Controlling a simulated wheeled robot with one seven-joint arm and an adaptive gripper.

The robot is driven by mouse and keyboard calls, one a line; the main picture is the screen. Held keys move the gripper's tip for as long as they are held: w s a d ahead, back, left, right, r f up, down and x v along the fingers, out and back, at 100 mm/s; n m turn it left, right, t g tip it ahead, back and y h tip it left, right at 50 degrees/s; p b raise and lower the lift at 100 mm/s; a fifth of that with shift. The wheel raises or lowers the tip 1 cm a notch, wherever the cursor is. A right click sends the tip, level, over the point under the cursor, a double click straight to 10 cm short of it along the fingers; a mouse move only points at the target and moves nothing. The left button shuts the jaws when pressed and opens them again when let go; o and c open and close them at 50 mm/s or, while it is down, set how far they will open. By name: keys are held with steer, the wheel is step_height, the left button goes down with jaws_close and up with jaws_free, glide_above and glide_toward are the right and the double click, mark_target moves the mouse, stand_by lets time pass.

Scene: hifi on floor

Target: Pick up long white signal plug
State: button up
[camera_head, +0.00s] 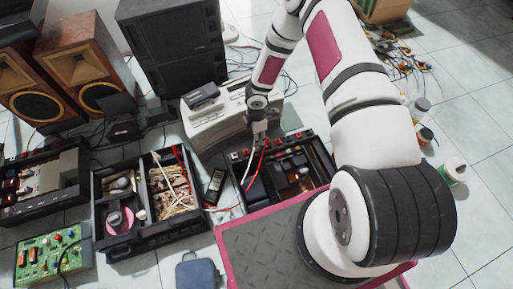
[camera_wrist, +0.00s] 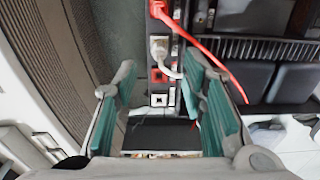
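A white signal plug (camera_wrist: 159,47) sits at a socket on the dark edge panel of an open black hi-fi unit (camera_head: 322,157). Its white cable bends off to the right in the wrist view. My gripper (camera_wrist: 160,80) is open, with teal-padded fingers spread on either side of the panel edge and nothing held between them. The plug appears just beyond the fingertips, roughly between them. In the head view my gripper (camera_head: 260,132) hangs above the unit's back edge, and the plug itself is too small to tell there.
A red plug (camera_wrist: 158,10) with a red cable (camera_wrist: 207,55) is beside the white one. A grey-white stereo (camera_head: 215,125) stands close behind. An open black box of parts (camera_head: 133,238) lies to the left.

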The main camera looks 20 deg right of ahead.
steer(key=shift+f+b, duration=1.45)
steer(key=shift+f, duration=1.4)
steer(key=shift+c, duration=0.3)
jaws_close()
